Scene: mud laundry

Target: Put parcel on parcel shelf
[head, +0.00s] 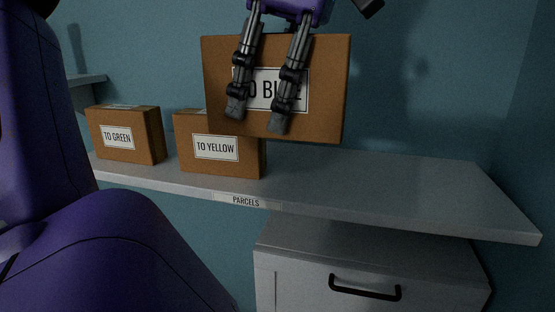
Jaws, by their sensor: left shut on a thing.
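A brown cardboard parcel (329,95) with a white label, partly covered and reading "TO B…E", is in the upper middle of the head view. My left gripper (257,116) comes down from above, with both dark fingers lying across the parcel's labelled face; it is shut on this parcel. The grey parcel shelf (400,190) has a "PARCELS" tag (246,201) on its front edge. The held parcel appears upright, above the shelf, and seems clear of it, though the exact gap is hard to judge. My right gripper is not in view.
A "TO YELLOW" parcel (218,164) and a "TO GREEN" parcel (119,150) stand on the shelf's left half. The right half is clear. Below is a grey cabinet (350,260) with a black handle (364,288). A smaller ledge (88,79) shows at left.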

